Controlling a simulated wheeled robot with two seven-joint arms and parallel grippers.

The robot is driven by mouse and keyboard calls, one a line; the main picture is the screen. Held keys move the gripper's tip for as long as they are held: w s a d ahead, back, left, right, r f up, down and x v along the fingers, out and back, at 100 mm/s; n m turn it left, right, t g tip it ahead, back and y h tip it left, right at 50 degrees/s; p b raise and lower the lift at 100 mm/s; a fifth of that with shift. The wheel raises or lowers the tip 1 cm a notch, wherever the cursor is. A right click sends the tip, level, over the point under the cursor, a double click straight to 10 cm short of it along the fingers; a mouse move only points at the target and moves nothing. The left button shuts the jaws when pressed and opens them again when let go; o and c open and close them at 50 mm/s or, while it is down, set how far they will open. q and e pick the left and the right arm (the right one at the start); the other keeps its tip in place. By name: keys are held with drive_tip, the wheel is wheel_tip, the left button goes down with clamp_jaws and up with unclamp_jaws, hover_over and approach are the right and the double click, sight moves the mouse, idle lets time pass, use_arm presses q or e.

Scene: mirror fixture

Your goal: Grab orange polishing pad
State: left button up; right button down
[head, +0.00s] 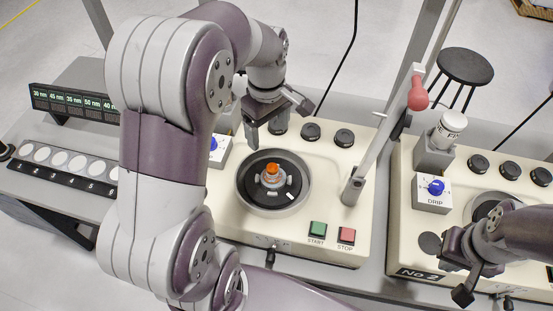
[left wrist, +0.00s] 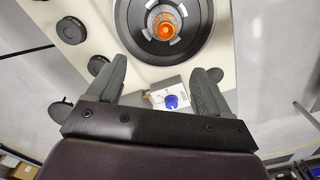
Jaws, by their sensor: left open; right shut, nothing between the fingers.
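The orange polishing pad (head: 272,169) is a small piece at the centre of a dark round plate, sunk in the round bowl (head: 303,205) of the left cream machine. It also shows in the left wrist view (left wrist: 165,29), at the top, beyond the fingers. My left gripper (head: 277,120) is open and empty above the back of that machine, behind the bowl and apart from the pad. Its spread fingers also show in the left wrist view (left wrist: 163,72). My right gripper (head: 466,282) is shut and empty over the right machine.
An upright post with a red knob (head: 418,95) stands right of the bowl. Green START (head: 317,230) and red STOP (head: 346,235) buttons are in front. A box with a blue dial (head: 216,146) stands left of the bowl, partly hidden by my left arm.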

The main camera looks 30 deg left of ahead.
use_arm(q)
drive_tip(key=shift+s+d+f+b, duration=0.25)
drive_tip(key=shift+s+f+b, duration=0.05)
drive_tip(key=shift+s+f, duration=0.8)
hover_over(272, 169)
drive_tip(key=a, duration=0.1)
drive_tip(key=f, duration=0.5)
drive_tip(key=shift+w+a+p, duration=0.1)
drive_tip(key=shift+w+p, duration=0.2)
drive_tip(key=shift+p, duration=0.1)
drive_tip(key=f, duration=0.1)
drive_tip(key=d+f, duration=0.1)
drive_tip(key=f, duration=0.1)
drive_tip(key=s+f+p, duration=0.1)
drive_tip(key=shift+d+f, duration=0.15)
drive_tip(key=shift+f, duration=0.15)
drive_tip(key=shift+w+f, duration=0.2)
drive_tip(key=shift+f, duration=0.15)
drive_tip(key=shift+s+r, duration=0.1)
drive_tip(key=c, duration=1.2)
use_arm(e)
drive_tip(key=shift+s+r, duration=0.5)
drive_tip(key=shift+r, duration=0.25)
